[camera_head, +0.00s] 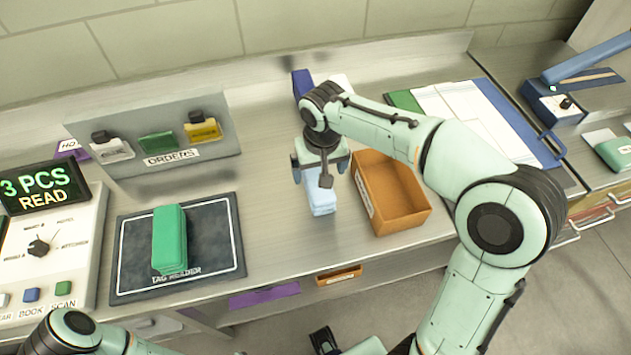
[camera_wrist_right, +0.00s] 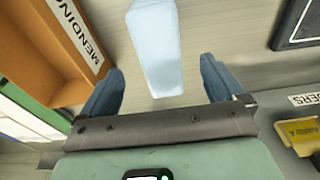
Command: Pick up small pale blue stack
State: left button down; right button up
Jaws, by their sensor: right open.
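The small pale blue stack (camera_head: 322,204) stands on the steel counter just left of the orange bin. In the right wrist view the pale blue stack (camera_wrist_right: 157,45) lies ahead of the gap between the fingers, roughly centred. My right gripper (camera_head: 320,170) is open, just above and behind the stack, and hides part of it. Its fingers in the right wrist view (camera_wrist_right: 160,72) are spread wide with nothing held between them.
An orange bin (camera_head: 419,214) labelled MENDING stands close right of the stack. A green stack (camera_head: 169,238) lies on the dark tag reader mat (camera_head: 232,258) to the left. The ORDERS rack (camera_head: 110,123) stands behind. A blue board with white sheets (camera_head: 460,110) lies at right.

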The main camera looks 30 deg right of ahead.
aim_at(317, 177)
jog(key=f, duration=0.2)
jog(key=w+f, duration=0.1)
jog(key=f, duration=0.2)
jog(key=w+f, duration=0.1)
jog(key=f, duration=0.2)
jog(key=shift+d, duration=0.2)
jog(key=c, duration=1.2)
